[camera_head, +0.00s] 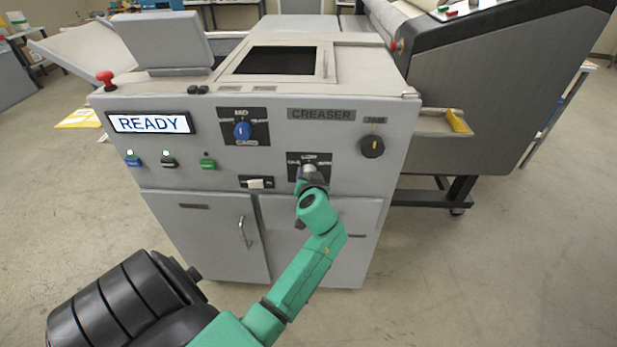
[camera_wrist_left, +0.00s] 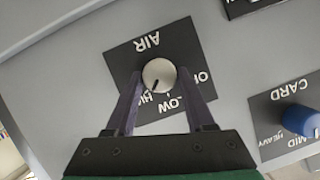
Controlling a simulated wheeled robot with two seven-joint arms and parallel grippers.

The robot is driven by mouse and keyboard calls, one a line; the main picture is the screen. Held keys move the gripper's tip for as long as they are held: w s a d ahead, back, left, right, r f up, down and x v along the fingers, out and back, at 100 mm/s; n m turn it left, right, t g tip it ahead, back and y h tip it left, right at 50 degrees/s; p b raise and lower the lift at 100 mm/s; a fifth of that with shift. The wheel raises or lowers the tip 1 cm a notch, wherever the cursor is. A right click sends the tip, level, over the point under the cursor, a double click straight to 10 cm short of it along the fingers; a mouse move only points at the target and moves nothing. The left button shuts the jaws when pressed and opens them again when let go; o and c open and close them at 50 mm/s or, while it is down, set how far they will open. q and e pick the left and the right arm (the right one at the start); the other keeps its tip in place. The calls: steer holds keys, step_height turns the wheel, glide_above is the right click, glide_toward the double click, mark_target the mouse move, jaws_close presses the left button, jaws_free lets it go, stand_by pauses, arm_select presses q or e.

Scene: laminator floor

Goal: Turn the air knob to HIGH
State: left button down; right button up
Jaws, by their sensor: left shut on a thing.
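The air knob (camera_wrist_left: 160,75) is a round, pale grey knob on a black plate marked AIR, OFF, LOW and HIGH, upside down in the left wrist view. Its dark pointer line points to the lower left there, toward the partly hidden HIGH label. My left gripper (camera_wrist_left: 159,82) is shut on the knob, one finger on each side. In the head view my left gripper (camera_head: 309,175) reaches the black air plate (camera_head: 323,158) on the creaser's front, and it hides much of the knob. My right gripper is not in view.
The creaser (camera_head: 225,178) also has a blue card knob (camera_head: 242,130), a black knob with a yellow mark (camera_head: 372,146), a white switch (camera_head: 257,183), a READY screen (camera_head: 150,123), small buttons and a red stop button (camera_head: 106,80). Open floor lies in front.

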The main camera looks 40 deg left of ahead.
arm_select(q)
steer(key=shift+w+d+m+y+b, duration=0.1)
steer(key=shift+m+y+b, duration=0.4)
steer(key=shift+m+y, duration=0.25)
steer(key=shift+m, duration=0.25)
steer(key=shift+c, duration=1.4)
jaws_free()
